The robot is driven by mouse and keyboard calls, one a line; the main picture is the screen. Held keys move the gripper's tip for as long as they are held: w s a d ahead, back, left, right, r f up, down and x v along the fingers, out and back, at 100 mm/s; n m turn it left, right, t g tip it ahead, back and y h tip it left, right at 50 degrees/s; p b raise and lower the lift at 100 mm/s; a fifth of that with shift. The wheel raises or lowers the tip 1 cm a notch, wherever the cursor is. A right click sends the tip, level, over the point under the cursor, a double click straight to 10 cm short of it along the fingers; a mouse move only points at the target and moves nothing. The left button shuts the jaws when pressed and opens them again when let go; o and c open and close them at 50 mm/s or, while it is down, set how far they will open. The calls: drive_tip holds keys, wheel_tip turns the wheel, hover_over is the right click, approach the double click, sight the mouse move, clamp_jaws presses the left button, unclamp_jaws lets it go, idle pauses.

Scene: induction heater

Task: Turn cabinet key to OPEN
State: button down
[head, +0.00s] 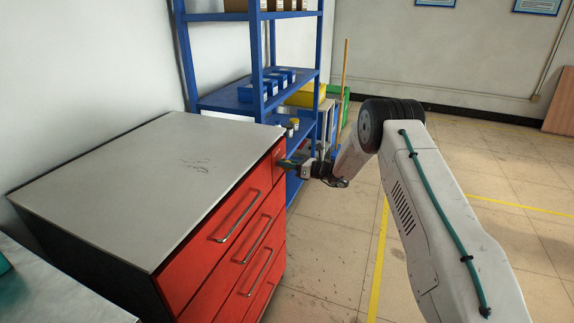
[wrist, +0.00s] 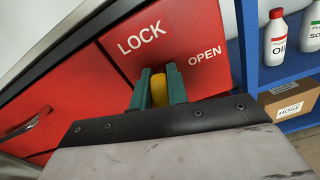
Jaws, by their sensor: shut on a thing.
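The red cabinet (head: 230,225) with a grey top stands at left in the head view. In the wrist view its red lock panel (wrist: 178,30) carries white LOCK (wrist: 142,38) and OPEN (wrist: 206,54) labels, OPEN to the right of and lower than LOCK. The yellow key (wrist: 159,92) is below and between the two labels. My gripper (wrist: 158,78), with green fingers, is shut on the key, one finger on each side. In the head view my gripper (head: 287,163) is at the cabinet's upper far front corner. The key's base and keyhole are hidden.
A blue shelf rack (head: 262,100) with boxes and bottles stands just beyond the cabinet, close to my gripper. Drawer handles (head: 237,217) stick out from the cabinet front. The tiled floor right of the cabinet is open, with yellow lines (head: 378,255).

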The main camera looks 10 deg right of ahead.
drive_tip(key=m, duration=0.7)
drive_tip(key=shift+w+d+f, duration=0.15)
drive_tip(key=shift+d+f, duration=0.05)
drive_tip(key=shift+f, duration=0.05)
drive_tip(key=m, duration=0.4)
drive_tip(key=shift+d+f+m, duration=0.1)
drive_tip(key=shift+f+m, duration=0.15)
drive_tip(key=shift+m, duration=0.15)
drive_tip(key=shift+f+m, duration=0.15)
drive_tip(key=shift+m, duration=1.55)
drive_tip(key=c, duration=1.4)
unclamp_jaws()
drive_tip(key=shift+w, duration=0.1)
drive_tip(key=v, duration=0.8)
